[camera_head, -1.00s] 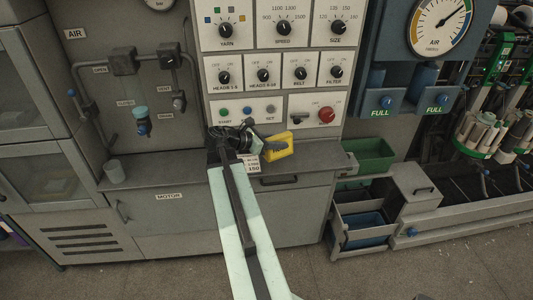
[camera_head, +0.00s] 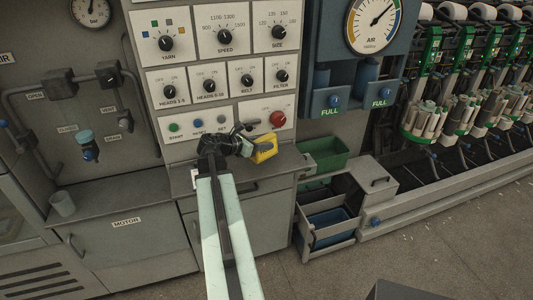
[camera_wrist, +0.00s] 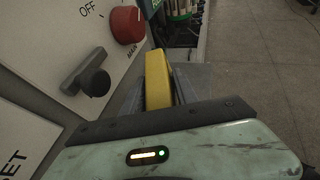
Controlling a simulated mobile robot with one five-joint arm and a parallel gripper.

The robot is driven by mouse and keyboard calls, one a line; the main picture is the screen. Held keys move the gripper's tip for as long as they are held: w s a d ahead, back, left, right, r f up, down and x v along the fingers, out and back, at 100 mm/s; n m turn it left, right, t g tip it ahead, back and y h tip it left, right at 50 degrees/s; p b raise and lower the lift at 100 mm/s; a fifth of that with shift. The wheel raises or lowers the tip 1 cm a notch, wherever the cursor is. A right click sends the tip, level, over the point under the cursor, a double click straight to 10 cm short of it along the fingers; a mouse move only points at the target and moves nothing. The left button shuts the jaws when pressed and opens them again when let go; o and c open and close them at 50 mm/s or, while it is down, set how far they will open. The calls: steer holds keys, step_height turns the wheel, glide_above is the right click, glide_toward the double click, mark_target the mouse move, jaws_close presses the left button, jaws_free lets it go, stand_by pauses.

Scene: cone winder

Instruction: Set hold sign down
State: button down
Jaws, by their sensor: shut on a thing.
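The yellow hold sign (camera_head: 264,148) is in my gripper (camera_head: 246,142) in the head view, in front of the control panel and above the grey counter (camera_head: 285,160). In the wrist view the yellow sign (camera_wrist: 157,80) stands edge-on between the jaws, which are shut on it. The counter shows beyond it. I cannot tell whether the sign touches the counter. The sign's lettering cannot be read now.
The control panel (camera_head: 220,77) with its knobs rises behind the gripper; the red main knob (camera_wrist: 127,25) and a dark lever (camera_wrist: 92,78) are close by. A green bin (camera_head: 325,153) and a grey drawer box (camera_head: 372,178) stand to the right. A cup (camera_head: 62,203) stands at left.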

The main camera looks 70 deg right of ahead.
steer(key=shift+s+d+f, duration=0.1)
steer(key=shift+s+d, duration=0.35)
steer(key=shift+d, duration=0.05)
steer(key=f+b, duration=0.4)
steer(key=shift+s+d, duration=0.3)
steer(key=shift+d, duration=0.1)
steer(key=shift+r, duration=0.25)
steer(key=c, duration=0.9)
jaws_free()
steer(key=shift+f, duration=0.1)
steer(key=shift+c, duration=0.2)
